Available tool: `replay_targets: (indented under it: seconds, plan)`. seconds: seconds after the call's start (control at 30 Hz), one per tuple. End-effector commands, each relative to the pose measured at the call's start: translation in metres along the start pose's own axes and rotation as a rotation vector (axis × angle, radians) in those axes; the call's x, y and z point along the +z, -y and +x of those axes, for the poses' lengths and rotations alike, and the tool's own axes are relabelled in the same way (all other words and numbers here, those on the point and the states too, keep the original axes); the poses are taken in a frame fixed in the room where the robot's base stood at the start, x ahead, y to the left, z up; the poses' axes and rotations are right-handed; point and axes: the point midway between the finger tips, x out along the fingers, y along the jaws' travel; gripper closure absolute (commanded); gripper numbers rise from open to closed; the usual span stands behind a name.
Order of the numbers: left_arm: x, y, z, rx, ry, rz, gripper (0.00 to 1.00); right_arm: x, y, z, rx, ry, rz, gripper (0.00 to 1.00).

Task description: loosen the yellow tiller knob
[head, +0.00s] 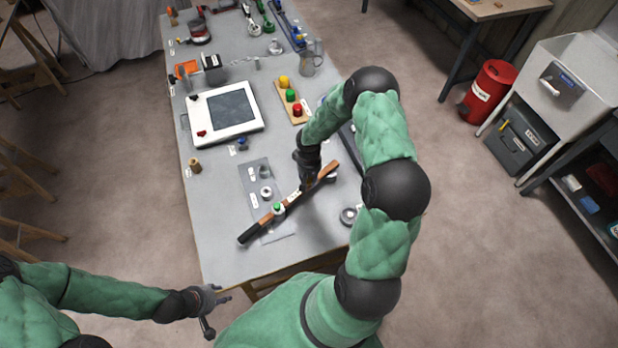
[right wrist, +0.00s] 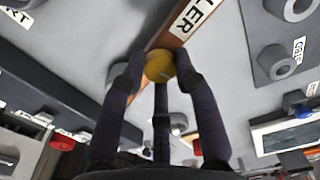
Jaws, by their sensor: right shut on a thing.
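The tiller (head: 322,174) is a wooden bar with a dark end, lying diagonally across the near part of the table. In the right wrist view its wooden part (right wrist: 177,30) carries a label ending in "LER". The yellow tiller knob (right wrist: 159,67) sits on this bar, between the fingers of my right gripper (right wrist: 160,72), which is shut on it. In the head view my right gripper (head: 308,184) points down at the bar and hides the knob. My left gripper (head: 213,309) is open and empty, off the table's near left corner.
A grey plate (head: 256,177) with fittings lies beside the bar. A white framed panel (head: 203,127) and a board with yellow, green and red buttons (head: 279,97) stand farther back. The table's near left corner is clear.

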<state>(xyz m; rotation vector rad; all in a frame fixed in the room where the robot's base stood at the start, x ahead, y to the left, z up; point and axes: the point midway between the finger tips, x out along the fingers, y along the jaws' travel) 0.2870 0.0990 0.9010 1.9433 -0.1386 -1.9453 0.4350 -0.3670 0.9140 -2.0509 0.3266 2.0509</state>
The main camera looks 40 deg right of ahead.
Motion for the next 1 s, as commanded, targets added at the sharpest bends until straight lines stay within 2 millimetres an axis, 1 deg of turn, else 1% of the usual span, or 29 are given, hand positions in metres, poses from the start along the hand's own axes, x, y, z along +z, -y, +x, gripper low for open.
replay_targets:
  seconds: [0.17, 0.37, 0.57, 1.0]
  plan:
    - [0.0, 0.0, 0.001, 0.0, 0.0, 0.0, 0.6, 0.0, 0.0, 0.0, 0.0, 0.0, -0.019, 1.0]
    - [0.0, 0.002, 0.005, 0.0, 0.0, 0.0, 0.6, 0.0, 0.0, 0.001, 0.0, -0.001, -0.1, 1.0]
    - [0.0, 0.004, 0.01, 0.0, 0.0, 0.0, 0.6, 0.0, 0.0, 0.001, 0.0, 0.0, -0.252, 1.0]
    - [-0.001, 0.006, 0.016, 0.0, 0.0, 0.0, 0.6, 0.0, 0.0, 0.0, 0.0, 0.0, -0.669, 1.0]
